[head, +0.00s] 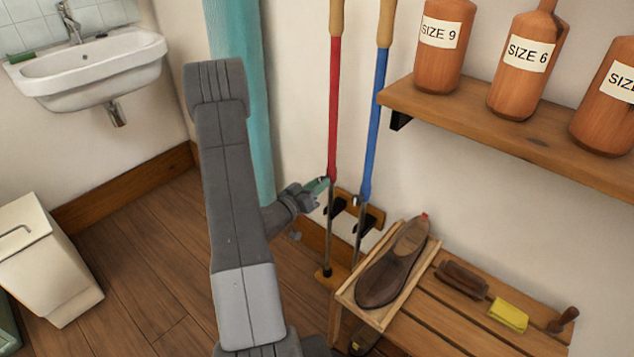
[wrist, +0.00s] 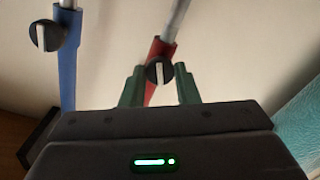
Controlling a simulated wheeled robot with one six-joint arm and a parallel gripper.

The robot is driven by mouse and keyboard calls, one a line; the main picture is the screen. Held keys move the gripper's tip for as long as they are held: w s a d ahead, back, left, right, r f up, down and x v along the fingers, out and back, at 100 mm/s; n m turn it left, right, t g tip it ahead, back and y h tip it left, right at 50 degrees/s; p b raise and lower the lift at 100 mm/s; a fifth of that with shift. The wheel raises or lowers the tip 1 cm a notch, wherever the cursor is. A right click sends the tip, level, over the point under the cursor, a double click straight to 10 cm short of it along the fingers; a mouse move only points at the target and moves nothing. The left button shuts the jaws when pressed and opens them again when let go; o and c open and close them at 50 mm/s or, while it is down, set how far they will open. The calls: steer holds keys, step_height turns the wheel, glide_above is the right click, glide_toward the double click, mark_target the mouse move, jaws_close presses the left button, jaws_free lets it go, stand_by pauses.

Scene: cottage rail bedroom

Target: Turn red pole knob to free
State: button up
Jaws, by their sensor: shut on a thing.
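The red pole (head: 334,110) stands against the wall beside a blue pole (head: 376,120). The red pole's knob (wrist: 159,72) is black with a white bar that looks nearly upright in the wrist view. My gripper (head: 318,187) reaches the red pole's lower end from the left. In the wrist view my green fingers (wrist: 159,78) stand on both sides of this knob, shut on it. In the head view the knob is hidden by my gripper. The blue pole's knob (wrist: 45,35) shows at the upper left of the wrist view, apart from my fingers.
A wooden bench (head: 430,310) holds a tray (head: 388,322) with a brown shoe (head: 395,270), a brush (head: 462,279) and a yellow cloth (head: 508,314). A shelf (head: 500,125) with labelled bottles is above. A teal column (head: 240,60) stands close left of the poles.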

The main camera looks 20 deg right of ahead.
steer(key=n+p, duration=0.6)
steer(key=n, duration=0.6)
steer(key=shift+n, duration=0.4)
stand_by(0.3)
steer(key=o, duration=1)
steer(key=p+v, duration=0.1)
steer(key=v, duration=1.2)
steer(key=shift+s+a, duration=0.15)
steer(key=shift+a, duration=0.2)
